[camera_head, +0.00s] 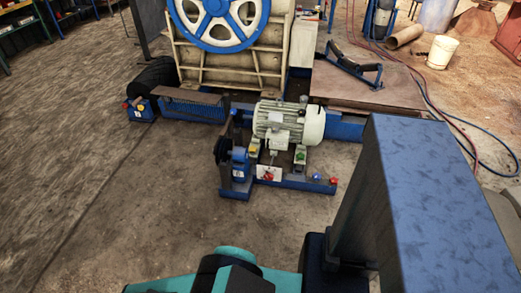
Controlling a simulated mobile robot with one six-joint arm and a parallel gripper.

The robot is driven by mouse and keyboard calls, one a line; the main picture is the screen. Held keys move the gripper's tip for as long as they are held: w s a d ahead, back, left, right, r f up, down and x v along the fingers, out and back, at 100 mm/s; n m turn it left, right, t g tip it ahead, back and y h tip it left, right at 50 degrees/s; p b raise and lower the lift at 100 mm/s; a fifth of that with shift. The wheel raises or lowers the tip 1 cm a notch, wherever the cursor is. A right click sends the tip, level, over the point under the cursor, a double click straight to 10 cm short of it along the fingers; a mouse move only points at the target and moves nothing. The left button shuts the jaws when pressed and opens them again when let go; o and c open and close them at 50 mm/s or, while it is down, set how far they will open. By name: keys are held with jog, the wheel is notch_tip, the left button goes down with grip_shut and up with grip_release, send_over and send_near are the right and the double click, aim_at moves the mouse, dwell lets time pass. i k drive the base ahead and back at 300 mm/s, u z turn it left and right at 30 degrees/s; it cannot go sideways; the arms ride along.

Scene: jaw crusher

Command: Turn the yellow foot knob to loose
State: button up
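A small yellow knob (253,150) shows at the left foot of the cream electric motor (290,121). It is too small here to tell how far it is turned. A green knob (299,157) sits at the motor's other near foot. The motor stands on a blue frame (296,183) on the floor. Part of my teal and black arm shows at the bottom edge, well short of the motor. My gripper cannot be made out in this view.
Red knobs (333,180) and a blue knob (316,176) sit along the frame's front. A blue box (139,110) with coloured knobs stands left. The crusher's blue flywheel (218,20) is behind. Open concrete floor (150,190) lies in front and left.

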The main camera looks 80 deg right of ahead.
aim_at(252, 149)
jog(key=u, duration=0.25)
jog(key=k, duration=0.45)
jog(key=z, duration=1.9)
jog(key=i, duration=1)
jog(key=z, duration=0.1)
jog(key=k, duration=0.55)
